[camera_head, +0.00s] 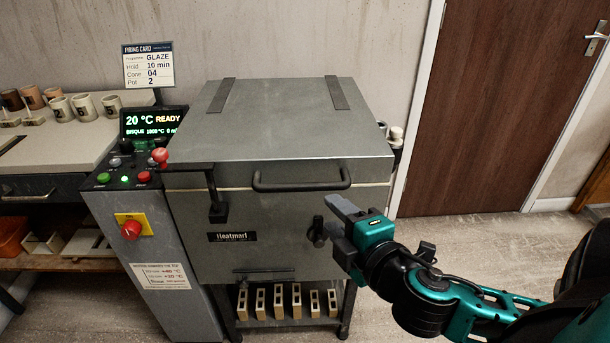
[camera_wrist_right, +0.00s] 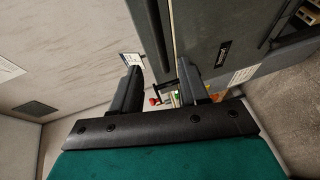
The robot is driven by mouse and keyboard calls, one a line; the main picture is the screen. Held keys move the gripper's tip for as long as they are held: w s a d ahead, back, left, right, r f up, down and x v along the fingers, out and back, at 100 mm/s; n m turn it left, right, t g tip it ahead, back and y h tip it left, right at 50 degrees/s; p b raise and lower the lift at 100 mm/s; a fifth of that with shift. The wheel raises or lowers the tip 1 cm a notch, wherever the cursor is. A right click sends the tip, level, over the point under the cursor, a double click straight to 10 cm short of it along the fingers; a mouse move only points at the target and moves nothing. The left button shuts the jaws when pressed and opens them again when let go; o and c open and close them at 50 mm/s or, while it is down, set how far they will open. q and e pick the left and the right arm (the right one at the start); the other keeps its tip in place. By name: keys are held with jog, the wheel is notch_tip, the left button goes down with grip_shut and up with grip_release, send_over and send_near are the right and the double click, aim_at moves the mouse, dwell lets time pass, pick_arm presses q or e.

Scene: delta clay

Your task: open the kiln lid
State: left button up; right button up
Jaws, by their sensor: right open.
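The kiln (camera_head: 245,232) is a grey box with its flat lid (camera_head: 285,130) shut. A dark bar handle (camera_head: 302,187) runs along the lid's front edge. My right gripper (camera_head: 333,217) is open and empty, just below and right of the handle, in front of the kiln's front face. I cannot tell its exact distance from the face. In the right wrist view its two fingers (camera_wrist_right: 160,85) are spread with nothing held between them, and part of the kiln (camera_wrist_right: 215,45) shows beyond. My left gripper is not in view.
A control panel (camera_head: 130,170) with a lit screen and a red button (camera_head: 131,229) stands left of the kiln. A bench (camera_head: 70,140) with several pots is farther left. A firing card (camera_head: 148,65) stands behind. A brown door (camera_head: 490,100) is at right; the floor before it is clear.

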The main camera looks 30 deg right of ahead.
aim_at(306, 189)
jog(key=b+x, duration=0.1)
jog(key=x, duration=1.1)
jog(key=shift+w, duration=0.4)
grip_shut()
